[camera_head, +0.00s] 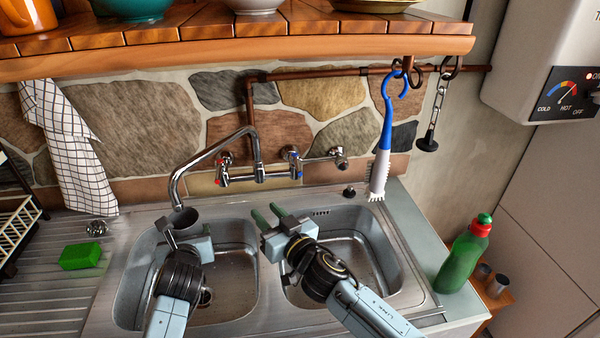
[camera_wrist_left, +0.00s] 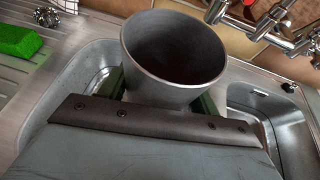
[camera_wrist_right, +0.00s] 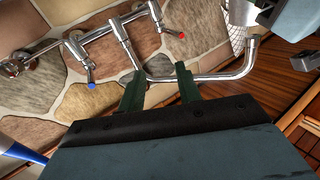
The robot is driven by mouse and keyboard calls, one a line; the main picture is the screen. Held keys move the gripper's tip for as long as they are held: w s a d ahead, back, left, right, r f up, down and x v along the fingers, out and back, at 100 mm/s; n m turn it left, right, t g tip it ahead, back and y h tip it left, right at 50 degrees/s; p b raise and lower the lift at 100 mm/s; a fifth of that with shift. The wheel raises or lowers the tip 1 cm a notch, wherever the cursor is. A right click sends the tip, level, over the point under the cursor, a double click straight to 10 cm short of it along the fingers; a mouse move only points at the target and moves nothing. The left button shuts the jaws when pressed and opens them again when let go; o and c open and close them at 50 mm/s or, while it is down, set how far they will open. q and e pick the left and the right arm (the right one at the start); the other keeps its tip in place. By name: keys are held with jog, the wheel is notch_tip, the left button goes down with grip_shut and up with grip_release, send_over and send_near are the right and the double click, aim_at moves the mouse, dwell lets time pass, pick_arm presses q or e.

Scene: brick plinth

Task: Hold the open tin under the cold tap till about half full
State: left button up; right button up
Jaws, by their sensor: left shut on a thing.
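The open grey tin (camera_head: 184,219) is held by my left gripper (camera_head: 183,232) over the left sink bowl, with the spout's end (camera_head: 178,206) just above its mouth. In the left wrist view the tin (camera_wrist_left: 165,92) stands roughly upright between the fingers; its inside is dark and I cannot make out any water. The cold tap (camera_head: 296,162) has blue marks and sits right of the red-marked hot tap (camera_head: 222,172). I see no stream at the spout. My right gripper (camera_head: 267,213) is open and empty, its green fingers apart from and below the cold tap, which also shows in the right wrist view (camera_wrist_right: 90,80).
A blue-handled brush (camera_head: 382,150) and a plug on a chain (camera_head: 428,143) hang from the copper pipe. A green bottle (camera_head: 464,255) stands at right, a green sponge (camera_head: 81,256) on the drainer.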

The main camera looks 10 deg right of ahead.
aim_at(300, 170)
jog(key=w+d+r+m+t+h, duration=0.1)
jog(key=d+m+t+h, duration=0.1)
jog(key=d+h, duration=0.65)
jog(key=shift+y, duration=0.25)
jog(key=w, duration=0.8)
jog(key=w+d, duration=0.1)
jog(key=w, duration=0.3)
grip_shut()
